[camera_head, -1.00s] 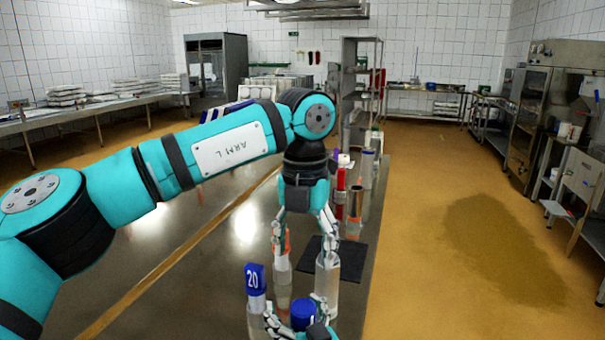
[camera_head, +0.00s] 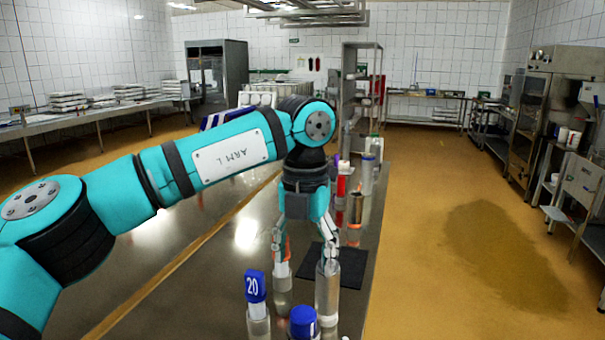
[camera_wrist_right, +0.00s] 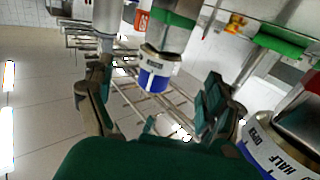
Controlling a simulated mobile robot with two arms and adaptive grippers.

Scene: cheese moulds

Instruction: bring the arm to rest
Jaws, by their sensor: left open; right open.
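My left arm reaches in from the left in the head view, and its gripper (camera_head: 305,252) hangs fingers-down over the table, open. A clear cylinder (camera_head: 327,305) stands at its right fingertip; whether they touch is unclear. A white-and-orange item (camera_head: 282,268) is at its left fingertip. My right gripper (camera_wrist_right: 152,108) shows in the right wrist view with its fingers spread, open. A metal piece with a blue-and-white band (camera_wrist_right: 155,76) appears between or beyond those fingers; I cannot tell its depth. The right gripper is essentially outside the head view.
A blue-capped item marked 20 (camera_head: 255,287) and another blue-capped one (camera_head: 303,321) stand at the near table edge. A dark mat (camera_head: 350,268), a red cylinder (camera_head: 341,186) and a clear cylinder (camera_head: 367,178) are behind. A band marked HALF (camera_wrist_right: 285,163) is close at the right wrist.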

